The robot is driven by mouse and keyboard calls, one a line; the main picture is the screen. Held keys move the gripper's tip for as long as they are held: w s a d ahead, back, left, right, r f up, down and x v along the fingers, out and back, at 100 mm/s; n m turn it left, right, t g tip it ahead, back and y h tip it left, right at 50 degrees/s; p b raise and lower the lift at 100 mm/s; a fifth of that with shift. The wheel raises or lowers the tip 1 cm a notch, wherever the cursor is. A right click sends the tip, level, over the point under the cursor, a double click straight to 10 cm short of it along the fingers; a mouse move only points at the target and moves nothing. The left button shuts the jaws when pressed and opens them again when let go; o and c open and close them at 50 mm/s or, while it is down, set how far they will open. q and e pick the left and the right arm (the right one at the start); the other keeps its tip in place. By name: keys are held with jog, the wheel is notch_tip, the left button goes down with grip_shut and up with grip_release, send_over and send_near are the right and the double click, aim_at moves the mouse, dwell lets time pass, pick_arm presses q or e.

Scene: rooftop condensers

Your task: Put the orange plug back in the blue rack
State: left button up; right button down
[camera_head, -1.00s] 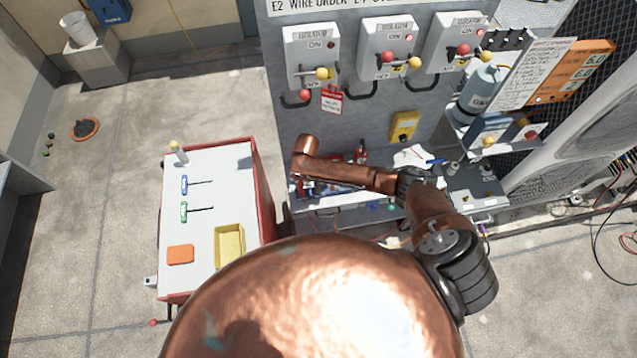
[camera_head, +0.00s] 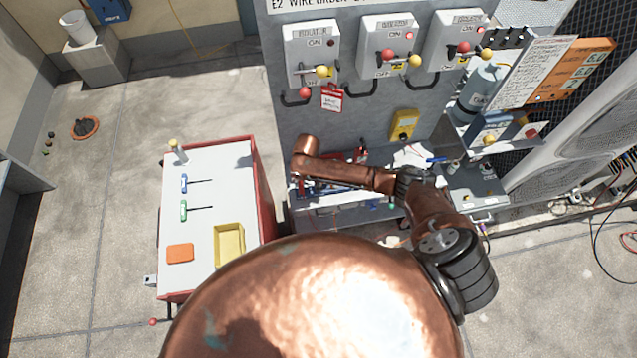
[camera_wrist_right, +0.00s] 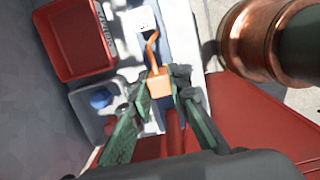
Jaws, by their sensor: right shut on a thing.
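My right gripper (camera_wrist_right: 158,90) shows in the right wrist view with its green-padded fingers shut on the orange plug (camera_wrist_right: 159,84). A bent orange piece rises from the plug's far side. A dark blue strip beside and behind the plug may be part of the blue rack, but I cannot tell for sure, nor whether the plug touches it. In the head view my right arm reaches over the bench at the grey panel, and its gripper is hard to make out among the clutter there. My left gripper is not in view.
A red bin (camera_wrist_right: 75,40) and a grey tray with a blue object (camera_wrist_right: 100,97) lie left of the gripper. In the head view, a red cart with a white top holds a yellow tray (camera_head: 229,244) and an orange block (camera_head: 180,253). Switch boxes hang above the bench.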

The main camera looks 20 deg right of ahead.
jog(key=shift+f+b, duration=0.35)
jog(key=shift+f, duration=0.45)
dwell(0.4)
jog(key=c, duration=1.7)
grip_release()
jog(key=shift+c, duration=0.2)
jog(key=shift+r, duration=0.1)
notch_tip(320, 180, up, 12)
jog(key=a, duration=0.1)
jog(key=shift+w+a, duration=0.25)
jog(key=shift+a, duration=0.05)
